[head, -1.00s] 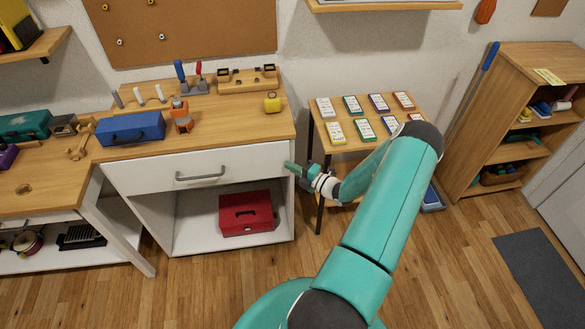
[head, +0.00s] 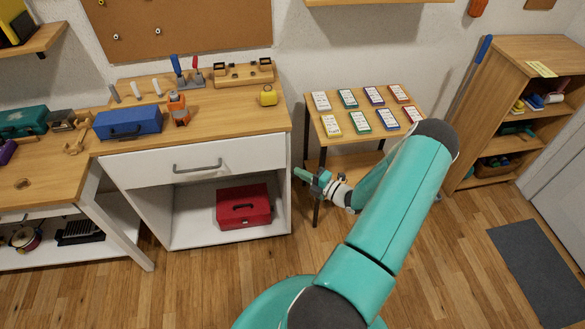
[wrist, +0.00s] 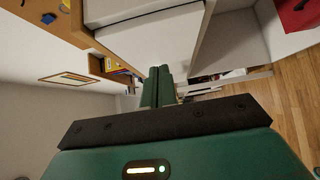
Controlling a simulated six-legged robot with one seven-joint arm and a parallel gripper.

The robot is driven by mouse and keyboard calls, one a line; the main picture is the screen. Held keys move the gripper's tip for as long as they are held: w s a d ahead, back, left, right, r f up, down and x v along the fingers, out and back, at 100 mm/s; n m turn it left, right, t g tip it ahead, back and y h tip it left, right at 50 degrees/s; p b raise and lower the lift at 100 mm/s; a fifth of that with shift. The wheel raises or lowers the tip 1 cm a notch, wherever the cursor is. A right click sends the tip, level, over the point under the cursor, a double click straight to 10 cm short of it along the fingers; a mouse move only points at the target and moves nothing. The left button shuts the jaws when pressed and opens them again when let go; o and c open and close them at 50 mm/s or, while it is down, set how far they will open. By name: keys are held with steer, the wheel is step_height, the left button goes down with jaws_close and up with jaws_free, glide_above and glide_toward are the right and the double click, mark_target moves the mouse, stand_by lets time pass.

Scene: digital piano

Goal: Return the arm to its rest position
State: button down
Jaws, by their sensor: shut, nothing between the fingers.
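My gripper (head: 302,174) is at the end of my teal arm in the head view. It is in the air beside the right side of the white drawer cabinet (head: 180,225), in front of the small side table (head: 318,132). It holds nothing. In the wrist view the green fingers of my gripper (wrist: 157,80) are together and point away from the camera. The cabinet front fills the top of that view. My arm folds back from the gripper to an elbow in front of the side table's right side.
The cabinet drawer (head: 238,158) is shut. A red toolbox (head: 243,207) sits in the open space below it. Several coloured cards lie on the side table. A wooden shelf (head: 535,70) stands at the right by a grey mat (head: 540,258). The wooden floor in front is clear.

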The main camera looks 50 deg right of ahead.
steer(key=s, duration=0.3)
steer(key=s+d, duration=0.1)
steer(key=s, duration=0.1)
steer(key=w+a+r+n+g+y, duration=0.3)
steer(key=a+r+n+g, duration=0.4)
steer(key=a+r+n, duration=0.5)
steer(key=w+a+r+n+g+y, duration=0.25)
steer(key=a+r+n+g, duration=0.5)
steer(key=a+n, duration=0.5)
steer(key=s+a+r+n+t+h, duration=0.1)
steer(key=s+a+r+n+h, duration=0.3)
steer(key=r+n, duration=0.5)
steer(key=s+a+r+n+t+h, duration=0.1)
steer(key=s+a+r+n+h, duration=0.3)
steer(key=n, duration=1.4)
steer(key=s+a+r, duration=0.4)
steer(key=r, duration=0.2)
steer(key=shift+s+a+h, duration=0.15)
steer(key=shift+a+h, duration=0.2)
